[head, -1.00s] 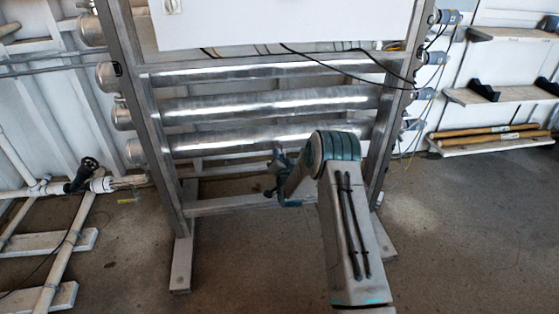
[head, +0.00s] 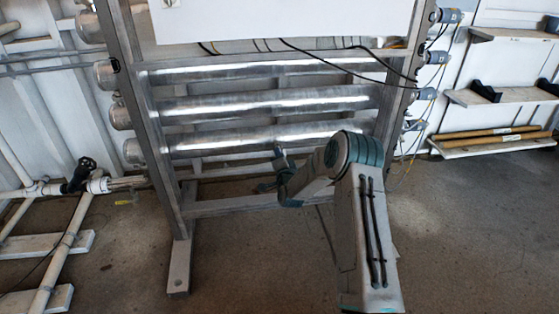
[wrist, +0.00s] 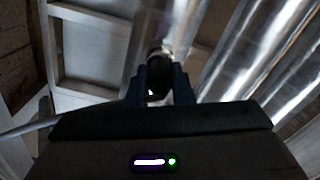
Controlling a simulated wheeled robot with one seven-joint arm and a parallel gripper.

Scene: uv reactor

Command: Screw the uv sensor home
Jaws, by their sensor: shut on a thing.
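In the wrist view my gripper (wrist: 161,82) has its two dark blue fingers closed around a small dark cylindrical piece, seemingly the uv sensor (wrist: 157,56). A pale ring or end shows near its top. Its upper end meets or overlaps a shiny steel reactor tube (wrist: 151,25); I cannot tell whether it is seated or how far its thread is engaged. In the head view my arm reaches the lower front of the rack, below the lowest tube (head: 250,138). The fingers and the sensor are too small and hidden to make out there.
The steel rack frame (head: 160,165) has uprights on both sides and a low crossbar (head: 228,205). Black cables (head: 340,64) hang across its top. White pipes with a black valve (head: 80,176) stand left, wall shelves (head: 500,98) right. The floor in front is open.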

